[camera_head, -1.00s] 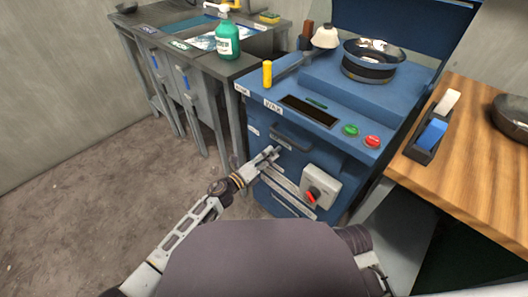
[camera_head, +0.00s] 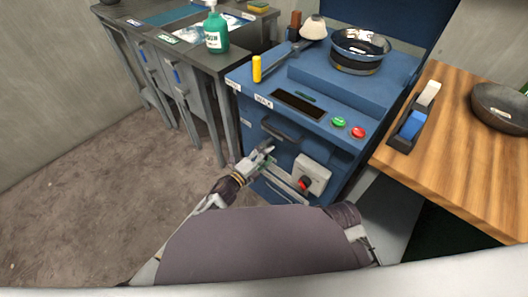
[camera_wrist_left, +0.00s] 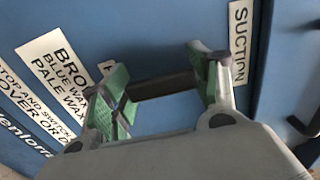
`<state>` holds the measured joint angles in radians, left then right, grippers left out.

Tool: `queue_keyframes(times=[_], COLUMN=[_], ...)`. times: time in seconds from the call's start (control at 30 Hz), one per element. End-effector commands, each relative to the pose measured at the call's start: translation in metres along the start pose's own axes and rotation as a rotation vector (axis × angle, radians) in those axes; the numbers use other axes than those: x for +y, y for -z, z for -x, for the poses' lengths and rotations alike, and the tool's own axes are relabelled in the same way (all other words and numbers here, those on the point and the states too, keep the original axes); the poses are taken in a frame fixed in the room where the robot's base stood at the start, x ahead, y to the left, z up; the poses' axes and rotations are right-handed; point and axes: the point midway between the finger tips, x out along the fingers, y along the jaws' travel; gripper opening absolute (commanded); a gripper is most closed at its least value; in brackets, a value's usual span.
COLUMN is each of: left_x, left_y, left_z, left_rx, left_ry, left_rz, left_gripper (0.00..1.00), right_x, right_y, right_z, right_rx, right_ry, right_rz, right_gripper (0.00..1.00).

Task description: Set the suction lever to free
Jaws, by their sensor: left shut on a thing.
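My left gripper (camera_head: 262,155) is at the front of the blue machine (camera_head: 330,85), below its dark handle (camera_head: 280,131). The left wrist view shows the gripper's green-padded fingers (camera_wrist_left: 160,92) shut on a dark bar between them, which I take to be the suction lever (camera_wrist_left: 165,88). A white label reading SUCTION (camera_wrist_left: 240,40) is on the blue panel just right of the fingers. The fingers hide the lever's ends, and I cannot read its setting. My right gripper is not in view.
A white switch box with a red knob (camera_head: 304,184) is close to the right of the left gripper. Green (camera_head: 338,122) and red buttons (camera_head: 358,132) are above. A metal bowl (camera_head: 360,48) sits on top of the machine. A wooden table (camera_head: 450,150) is at right. Floor at left is clear.

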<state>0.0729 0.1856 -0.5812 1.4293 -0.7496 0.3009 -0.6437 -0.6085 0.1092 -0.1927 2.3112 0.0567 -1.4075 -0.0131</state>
Motion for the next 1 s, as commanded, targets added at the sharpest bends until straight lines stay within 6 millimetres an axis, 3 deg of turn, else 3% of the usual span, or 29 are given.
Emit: queue_keyframes(times=[0.43, 0.47, 0.6, 1.0], left_x=[0.0014, 0.0014, 0.0011, 0.0005], left_y=[0.0009, 0.0009, 0.0009, 0.0007], left_z=[0.0005, 0.0006, 0.0004, 0.0009], left_rx=[-0.001, -0.001, -0.001, 0.0], left_ry=[-0.001, -0.001, -0.001, 0.0], left_rz=[0.021, 0.021, 0.018, 0.015], left_gripper=[0.18, 0.65, 0.82, 0.83], right_x=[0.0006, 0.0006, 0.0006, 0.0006], right_y=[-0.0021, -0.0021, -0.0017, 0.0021], right_z=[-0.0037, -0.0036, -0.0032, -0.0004], right_rx=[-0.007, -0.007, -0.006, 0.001], right_ry=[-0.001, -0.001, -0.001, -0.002], right_rz=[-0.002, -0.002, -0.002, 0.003], right_gripper=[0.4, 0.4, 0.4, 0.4])
